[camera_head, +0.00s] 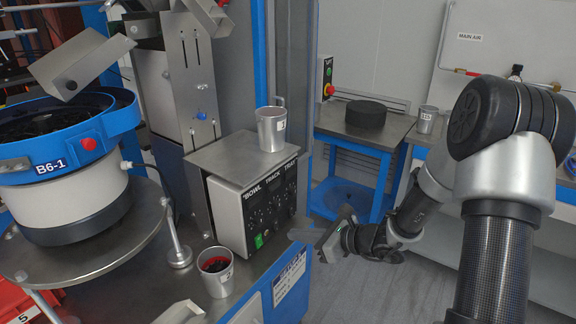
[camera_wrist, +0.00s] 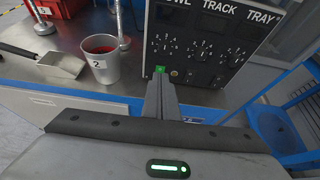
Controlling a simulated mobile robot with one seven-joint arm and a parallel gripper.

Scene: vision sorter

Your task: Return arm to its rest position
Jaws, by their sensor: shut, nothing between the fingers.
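My arm (camera_head: 505,160) reaches in from the right of the head view and bends down toward the middle. My gripper (camera_head: 296,234) is shut and empty. It hangs in front of the control box (camera_head: 252,208), just right of the bench. In the wrist view my shut fingers (camera_wrist: 160,85) point away from the camera, below the box's face (camera_wrist: 205,45). Whether they touch the box or bench edge cannot be told. A metal cup (camera_head: 214,283) with red contents stands left of the gripper on the bench; in the wrist view this cup (camera_wrist: 104,68) is marked 2.
A metal cup (camera_head: 271,132) stands on the control box's top plate. The bowl feeder (camera_head: 65,190) is at left. A scoop (camera_wrist: 65,66) lies on the bench. Open floor (camera_head: 375,285) lies below my gripper.

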